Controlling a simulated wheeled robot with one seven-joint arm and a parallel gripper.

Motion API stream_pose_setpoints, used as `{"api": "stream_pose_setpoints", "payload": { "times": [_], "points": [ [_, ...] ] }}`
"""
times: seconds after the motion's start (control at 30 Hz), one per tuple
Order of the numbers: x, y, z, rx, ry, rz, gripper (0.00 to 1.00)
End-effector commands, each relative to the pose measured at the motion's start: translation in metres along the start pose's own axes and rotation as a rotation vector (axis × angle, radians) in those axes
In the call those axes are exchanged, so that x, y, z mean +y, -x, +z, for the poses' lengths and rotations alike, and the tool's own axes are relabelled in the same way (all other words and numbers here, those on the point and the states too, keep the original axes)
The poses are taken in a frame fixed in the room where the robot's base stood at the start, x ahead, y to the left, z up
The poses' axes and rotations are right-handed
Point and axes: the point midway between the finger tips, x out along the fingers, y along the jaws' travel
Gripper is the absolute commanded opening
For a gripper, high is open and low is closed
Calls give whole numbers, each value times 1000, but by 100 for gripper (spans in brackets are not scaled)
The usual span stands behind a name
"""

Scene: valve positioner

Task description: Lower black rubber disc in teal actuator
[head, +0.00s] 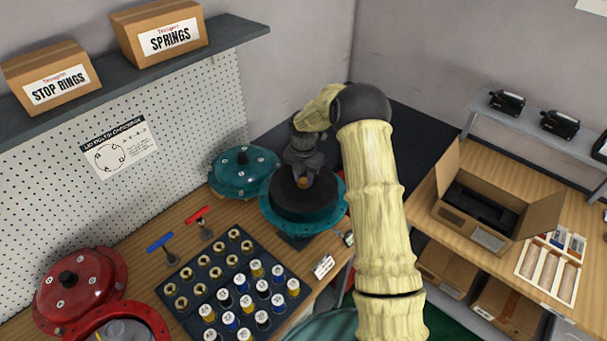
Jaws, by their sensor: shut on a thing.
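The teal actuator (275,217) stands open on the wooden bench, with a flanged rim around it. The black rubber disc (297,204) is at its opening, inside the rim as seen from above; I cannot tell how deep it sits or whether it touches the bottom. My gripper (302,182) points down over the disc's middle and is shut on it, near a small brass-coloured part at the centre. My gripper and wrist hide the far part of the disc, and my arm covers the area to the right.
A teal cover (243,170) lies just left of the actuator. A dark tray (228,284) with several springs and fittings is in front. Red and blue T-handled tools (198,217) stand nearby. A red actuator (118,318) is at lower left. A pegboard wall (190,130) rises behind.

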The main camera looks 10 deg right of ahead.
Motion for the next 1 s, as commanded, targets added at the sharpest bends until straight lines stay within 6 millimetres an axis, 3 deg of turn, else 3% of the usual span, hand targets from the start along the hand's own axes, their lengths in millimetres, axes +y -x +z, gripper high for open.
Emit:
{"api": "stream_pose_setpoints", "payload": {
  "times": [0.27, 1.0],
  "points": [
    [0, -3, 0, 0, 0, 0, 1],
    [-2, -44, 1, 0, -3, 0, 1]
  ]
}}
